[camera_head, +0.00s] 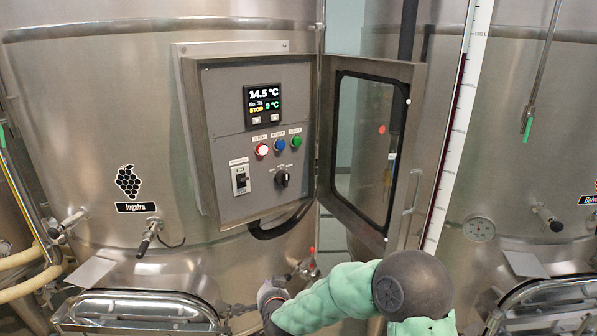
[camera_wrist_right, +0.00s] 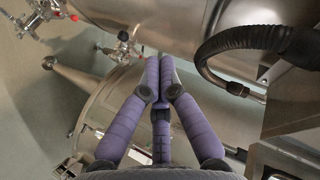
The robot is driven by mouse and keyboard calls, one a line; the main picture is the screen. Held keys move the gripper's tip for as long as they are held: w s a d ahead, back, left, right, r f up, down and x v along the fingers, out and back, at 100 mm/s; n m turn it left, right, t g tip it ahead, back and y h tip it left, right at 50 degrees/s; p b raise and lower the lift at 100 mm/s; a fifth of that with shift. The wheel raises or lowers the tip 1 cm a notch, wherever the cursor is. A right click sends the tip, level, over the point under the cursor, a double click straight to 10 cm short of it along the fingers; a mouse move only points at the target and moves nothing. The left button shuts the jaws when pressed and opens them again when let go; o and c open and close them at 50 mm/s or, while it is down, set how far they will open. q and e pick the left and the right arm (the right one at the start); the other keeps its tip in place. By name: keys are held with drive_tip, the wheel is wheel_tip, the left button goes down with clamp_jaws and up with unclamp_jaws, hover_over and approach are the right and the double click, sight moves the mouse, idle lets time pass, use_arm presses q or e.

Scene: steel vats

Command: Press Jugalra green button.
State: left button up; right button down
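The Jugalra control panel (camera_head: 225,140) is a grey box on the left steel vat, under whose grape sticker a label (camera_head: 131,208) reads "Jugalra". The green button (camera_head: 296,141) is at the right end of a row, beside a blue button (camera_head: 279,145) and a lit red button (camera_head: 262,150). My right arm comes in from the lower right with its wrist below the panel, well apart from the buttons. Its purple fingers (camera_wrist_right: 159,72) show in the right wrist view with tips together and nothing between them. My left gripper is out of view.
The panel's glazed door (camera_head: 418,150) stands open to the right. The display (camera_head: 263,106) reads 14.5 °C. A black cable (camera_wrist_right: 245,42) curves below the box. A valve (camera_head: 148,236) and a hatch (camera_head: 140,308) stick out from the vat below.

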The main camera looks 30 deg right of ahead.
sight(297, 141)
drive_tip(key=s+d+r+m+h+p, duration=0.2)
drive_tip(key=d+r+m+h+p, duration=0.1)
drive_tip(key=r, duration=1)
drive_tip(key=s+d+r+m+h+p, duration=0.2)
drive_tip(key=d+r+m, duration=0.3)
drive_tip(key=r, duration=0.8)
drive_tip(key=s+d+r+m+h+p, duration=0.3)
drive_tip(key=d+r+m+h+p, duration=0.1)
drive_tip(key=r, duration=0.9)
drive_tip(key=shift+d+r+m+t+p, duration=0.3)
drive_tip(key=shift+d+r+t+p, duration=0.1)
drive_tip(key=shift+d+p, duration=0.15)
drive_tip(key=shift+w, duration=0.15)
drive_tip(key=shift+w+p, duration=1)
drive_tip(key=shift+w, duration=3.35)
drive_tip(key=shift+w+f, duration=0.1)
drive_tip(key=shift+w, duration=0.05)
drive_tip(key=shift+w, duration=0.25)
